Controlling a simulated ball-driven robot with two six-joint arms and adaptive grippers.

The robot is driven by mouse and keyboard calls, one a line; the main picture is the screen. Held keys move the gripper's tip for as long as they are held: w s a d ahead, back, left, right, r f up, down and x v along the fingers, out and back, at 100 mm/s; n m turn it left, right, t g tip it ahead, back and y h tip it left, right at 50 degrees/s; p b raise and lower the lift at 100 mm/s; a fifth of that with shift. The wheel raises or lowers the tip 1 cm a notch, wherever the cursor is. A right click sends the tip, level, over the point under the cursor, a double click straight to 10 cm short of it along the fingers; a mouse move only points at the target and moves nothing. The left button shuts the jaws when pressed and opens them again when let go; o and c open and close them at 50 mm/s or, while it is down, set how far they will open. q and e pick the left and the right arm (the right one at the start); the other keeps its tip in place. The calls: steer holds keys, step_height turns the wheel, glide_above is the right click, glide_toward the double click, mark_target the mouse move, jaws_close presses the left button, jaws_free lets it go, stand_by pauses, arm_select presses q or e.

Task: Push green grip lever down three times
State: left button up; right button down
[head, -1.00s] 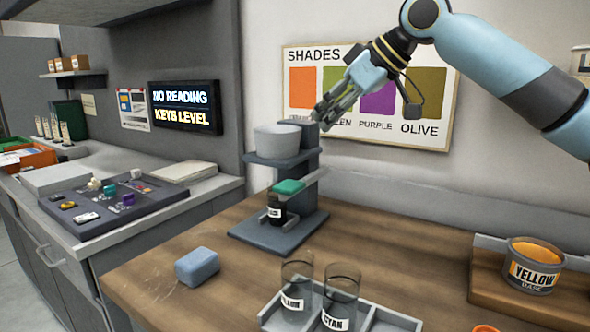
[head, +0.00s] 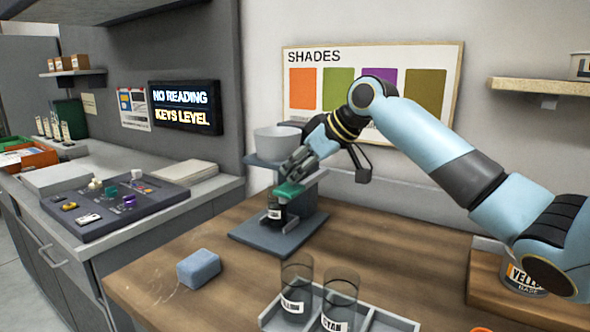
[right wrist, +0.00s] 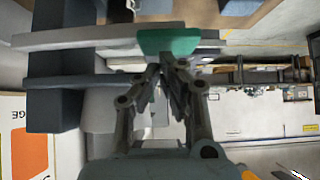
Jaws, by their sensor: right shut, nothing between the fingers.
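The green grip (head: 288,190) is at the end of the grey lever on a dark dispenser stand (head: 268,240). The green grip also shows in the right wrist view (right wrist: 168,41), just beyond the fingertips. My right gripper (head: 287,178) is shut and empty, with its tips right at the top of the green grip. I cannot tell whether they touch it. A dark ink bottle (head: 275,212) with a white label stands on the stand below the grip. A grey-white cup (head: 277,141) sits on the stand's upper shelf. My left gripper is not in view.
A blue sponge-like block (head: 198,268) lies on the wooden bench to the left. A rack (head: 375,322) with clear labelled jars stands in front. A yellow base can (head: 522,278) is at the right, partly behind my arm. A sign reads "NO READING, KEYS LEVEL" (head: 185,107).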

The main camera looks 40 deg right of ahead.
steer(key=shift+f, duration=0.15)
steer(key=shift+s+a+f+h, duration=0.1)
steer(key=shift+a+f+h, duration=0.25)
steer(key=shift+f, duration=0.45)
step_height(320, 180, down, 7)
steer(key=n+t+h+b, duration=0.1)
steer(key=h, duration=0.1)
steer(key=shift+f+n, duration=0.15)
steer(key=shift+n, duration=0.25)
steer(key=shift+s+f, duration=0.1)
